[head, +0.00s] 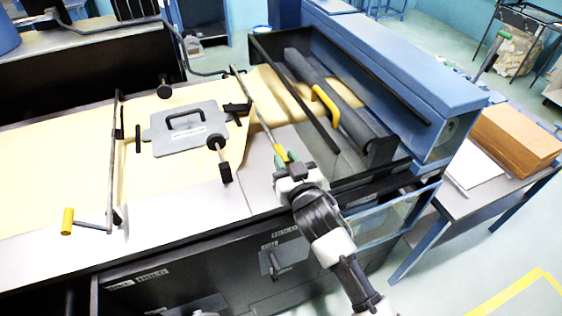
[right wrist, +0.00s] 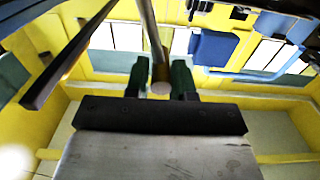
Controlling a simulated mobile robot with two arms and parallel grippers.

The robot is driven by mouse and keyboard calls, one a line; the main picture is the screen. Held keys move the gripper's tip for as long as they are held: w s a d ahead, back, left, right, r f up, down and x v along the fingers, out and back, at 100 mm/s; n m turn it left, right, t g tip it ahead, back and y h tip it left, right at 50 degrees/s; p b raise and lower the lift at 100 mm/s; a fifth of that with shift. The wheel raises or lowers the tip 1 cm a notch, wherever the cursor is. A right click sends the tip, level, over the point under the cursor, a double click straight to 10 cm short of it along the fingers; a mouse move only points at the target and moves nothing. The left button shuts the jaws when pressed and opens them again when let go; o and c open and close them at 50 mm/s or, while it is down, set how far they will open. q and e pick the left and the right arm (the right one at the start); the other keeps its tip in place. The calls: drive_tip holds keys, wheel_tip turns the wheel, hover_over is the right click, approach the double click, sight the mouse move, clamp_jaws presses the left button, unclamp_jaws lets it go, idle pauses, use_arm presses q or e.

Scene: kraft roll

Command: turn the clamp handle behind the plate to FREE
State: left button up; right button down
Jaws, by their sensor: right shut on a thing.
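My right gripper (head: 283,158) has green fingertips and is shut on the yellow grip (head: 280,151) at the near end of a long thin lever (head: 255,105). In the right wrist view, the green fingers (right wrist: 160,82) stand on either side of the rod's round end. A grey plate (head: 183,140) with a black handle and a white label lies on the kraft paper. A smaller dark plate (head: 285,257) with a lever is on the cabinet front; I cannot tell which plate the task means. No FREE marking is readable. My left gripper is out of view.
Kraft paper (head: 60,160) covers the table left of the lever. A crank with a yellow grip (head: 67,220) is at the left edge. A blue-framed machine with a dark roller (head: 325,78) and a yellow handle (head: 326,100) stands right of the lever. A side table holds brown stock (head: 520,140).

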drive_tip(key=shift+w+d+m+p, duration=0.25)
drive_tip(key=shift+d+m, duration=0.3)
drive_tip(key=shift+m, duration=0.25)
drive_tip(key=shift+w+d+m+p, duration=0.1)
drive_tip(key=shift+d+m+p, duration=0.15)
drive_tip(key=shift+d+m, duration=0.4)
drive_tip(key=shift+w+d+m+p, duration=0.25)
drive_tip(key=shift+d+m, duration=0.15)
drive_tip(key=shift+m, duration=0.55)
drive_tip(key=c, duration=1.3)
unclamp_jaws()
drive_tip(key=o, duration=0.3)
drive_tip(key=shift+r, duration=0.15)
drive_tip(key=shift+o, duration=0.2)
drive_tip(key=shift+s, duration=0.1)
